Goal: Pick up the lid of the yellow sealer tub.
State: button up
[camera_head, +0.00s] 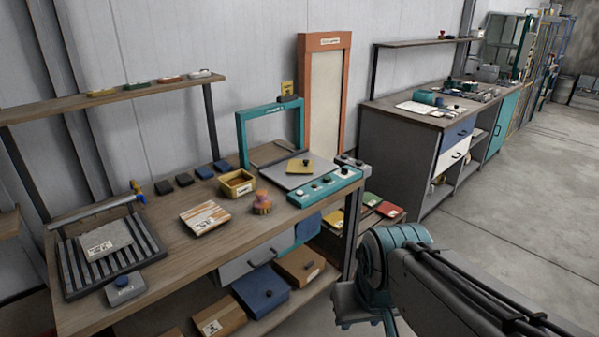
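The yellow sealer tub (237,184) is an open, square, yellow box on the wooden workbench. A flat yellow lid (300,167) with a dark knob lies apart from it, to the right, on the grey plate of a teal-framed machine. My arm reaches in from the lower right, with a teal joint beside the bench's right end. My gripper's fingers do not show, so I cannot see whether they hold anything.
The machine's teal control panel (325,187) is in front of the lid, and its teal upright frame (240,137) stands behind. A pink-topped knobbed piece (262,203) and a striped block (204,218) stand near the tub. A slatted rack (72,267) is at left. Open floor lies right.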

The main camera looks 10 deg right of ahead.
aim_at(294, 166)
jog(key=z, duration=0.65)
jog(key=i, duration=0.9)
jog(key=z, duration=0.55)
jog(key=i, duration=1.25)
jog(key=u, duration=1.05)
jog(key=i, duration=0.75)
jog(key=u, duration=0.75)
